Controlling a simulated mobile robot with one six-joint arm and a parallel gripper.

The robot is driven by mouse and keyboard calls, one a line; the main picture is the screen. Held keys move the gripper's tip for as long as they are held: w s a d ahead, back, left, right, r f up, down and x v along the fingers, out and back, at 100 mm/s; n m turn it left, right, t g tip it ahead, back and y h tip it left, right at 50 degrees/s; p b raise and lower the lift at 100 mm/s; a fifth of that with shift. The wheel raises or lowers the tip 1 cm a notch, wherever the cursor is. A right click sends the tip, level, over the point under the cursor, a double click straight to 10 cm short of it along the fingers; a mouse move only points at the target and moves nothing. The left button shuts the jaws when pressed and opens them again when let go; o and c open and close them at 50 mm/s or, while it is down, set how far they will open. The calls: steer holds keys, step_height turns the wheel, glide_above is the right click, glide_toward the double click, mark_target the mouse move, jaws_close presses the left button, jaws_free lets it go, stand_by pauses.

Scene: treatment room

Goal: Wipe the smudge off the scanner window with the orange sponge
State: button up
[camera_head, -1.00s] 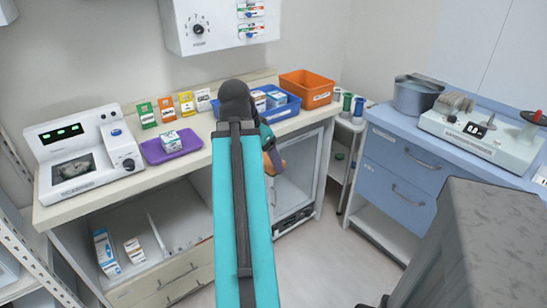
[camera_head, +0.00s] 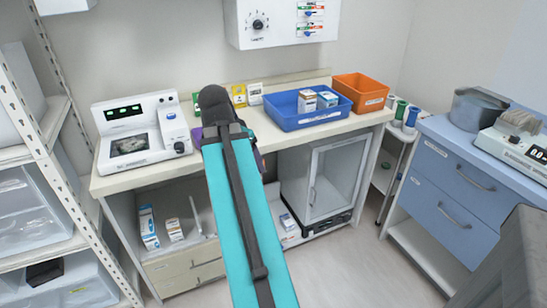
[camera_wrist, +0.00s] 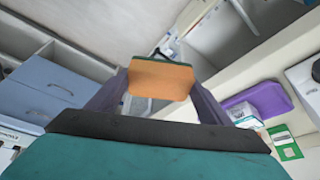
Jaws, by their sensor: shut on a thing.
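The scanner (camera_head: 142,131) is a white machine at the left end of the counter in the head view. Its dark window (camera_head: 129,145) shows a pale greyish smudge. In the wrist view my gripper (camera_wrist: 160,84) is shut on the orange sponge (camera_wrist: 160,80), which has a dark green edge. In the head view my arm hides the gripper and the sponge. My arm reaches over the counter to the right of the scanner. The sponge is apart from the window.
A purple tray (camera_wrist: 257,98) with a small box lies on the counter, mostly hidden by my arm in the head view. A blue bin (camera_head: 285,120) with boxes and an orange bin (camera_head: 361,92) stand further right. A shelf rack (camera_head: 38,150) stands left of the counter.

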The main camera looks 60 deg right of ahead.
steer(key=w+a+n+t+y, duration=0.1)
steer(key=w+a+n, duration=0.5)
steer(key=w+a, duration=0.3)
steer(key=w+a+f+n+t+y, duration=0.1)
steer(key=w+a+n, duration=0.5)
steer(key=a, duration=1.2)
steer(key=w+a+n+t+y, duration=0.2)
steer(key=w+a+n, duration=0.4)
steer(key=w+a, duration=0.6)
steer(key=shift+w+a+f+n+t, duration=0.3)
steer(key=shift+a+n+t, duration=0.1)
steer(key=shift+a, duration=0.85)
